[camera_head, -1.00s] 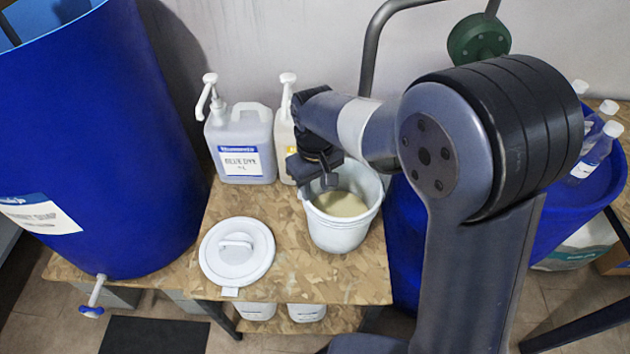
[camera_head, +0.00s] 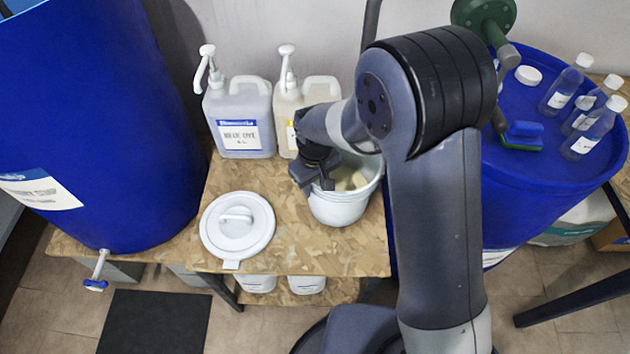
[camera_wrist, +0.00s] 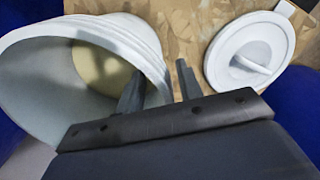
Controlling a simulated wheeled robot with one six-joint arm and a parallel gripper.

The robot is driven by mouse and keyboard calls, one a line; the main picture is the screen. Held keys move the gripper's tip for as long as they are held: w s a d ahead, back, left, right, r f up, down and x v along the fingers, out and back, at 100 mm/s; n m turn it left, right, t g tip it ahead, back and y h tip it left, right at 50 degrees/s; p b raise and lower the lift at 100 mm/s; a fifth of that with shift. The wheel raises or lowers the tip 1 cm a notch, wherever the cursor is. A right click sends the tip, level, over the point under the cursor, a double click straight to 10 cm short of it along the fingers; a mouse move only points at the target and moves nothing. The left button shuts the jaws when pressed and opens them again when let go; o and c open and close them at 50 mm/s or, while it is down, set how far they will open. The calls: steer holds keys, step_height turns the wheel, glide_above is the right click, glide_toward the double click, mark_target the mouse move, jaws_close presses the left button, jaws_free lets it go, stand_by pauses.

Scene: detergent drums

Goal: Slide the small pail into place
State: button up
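The small white pail (camera_head: 340,210) stands on the wooden board table, right of the round white lid (camera_head: 237,226). It holds a pale yellowish content, partly seen past my arm. My gripper (camera_head: 325,185) is at the pail's left rim. In the wrist view my gripper (camera_wrist: 158,70) is open, with one finger over the inside of the pail (camera_wrist: 35,95) and the other outside it. The rim lies between the fingers, and a gap shows beside it. Whether a finger touches the wall I cannot tell. The lid (camera_wrist: 250,52) lies flat and apart.
Two pump jugs (camera_head: 240,115) (camera_head: 300,100) stand behind at the wall. A large blue drum (camera_head: 90,130) is at left. Another blue drum (camera_head: 550,180) at right carries clear bottles (camera_head: 592,132) and a blue-green brush (camera_head: 522,137). Bare board (camera_head: 300,250) lies in front of the pail.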

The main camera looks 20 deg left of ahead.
steer(key=shift+c, duration=0.5)
jaws_close()
stand_by(0.8)
